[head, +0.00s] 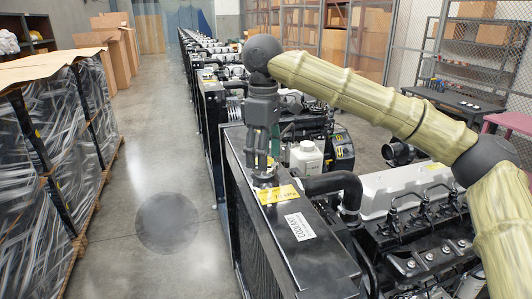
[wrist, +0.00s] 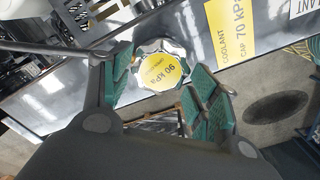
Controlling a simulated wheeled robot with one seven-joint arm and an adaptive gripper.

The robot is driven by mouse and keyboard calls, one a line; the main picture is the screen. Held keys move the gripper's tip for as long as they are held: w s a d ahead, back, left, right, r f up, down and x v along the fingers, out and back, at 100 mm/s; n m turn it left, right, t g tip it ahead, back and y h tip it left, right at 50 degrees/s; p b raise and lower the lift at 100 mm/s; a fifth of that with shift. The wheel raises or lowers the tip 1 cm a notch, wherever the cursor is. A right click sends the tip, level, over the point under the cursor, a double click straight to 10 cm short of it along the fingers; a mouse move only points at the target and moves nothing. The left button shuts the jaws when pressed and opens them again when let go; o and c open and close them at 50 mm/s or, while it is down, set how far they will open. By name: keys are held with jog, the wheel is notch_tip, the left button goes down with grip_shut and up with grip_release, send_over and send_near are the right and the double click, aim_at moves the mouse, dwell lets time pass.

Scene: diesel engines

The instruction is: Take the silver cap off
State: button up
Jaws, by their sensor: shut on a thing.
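The silver cap (wrist: 148,50) has a scalloped rim and a round yellow label reading kPa. It shows in the wrist view between my gripper's green-padded fingers (wrist: 163,88), one on each side. My gripper (head: 262,172) is shut on the cap and points down over the black radiator top (head: 247,152) in the head view. In that view the fingers mostly hide the cap, low at the radiator's top face. I cannot tell whether it is seated or slightly raised.
A yellow cap label (head: 280,194) and a white coolant label (head: 300,226) lie on the radiator top. A black hose (head: 335,183) and the engine (head: 415,220) are to the right. Wrapped crates (head: 50,150) stand left, across a clear aisle (head: 150,150).

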jog(key=shift+s+a+f, duration=0.1)
jog(key=shift+f, duration=0.35)
jog(key=o, duration=1.5)
jog(key=shift+r, duration=0.2)
jog(key=shift+r, duration=0.1)
jog(key=shift+c, duration=0.2)
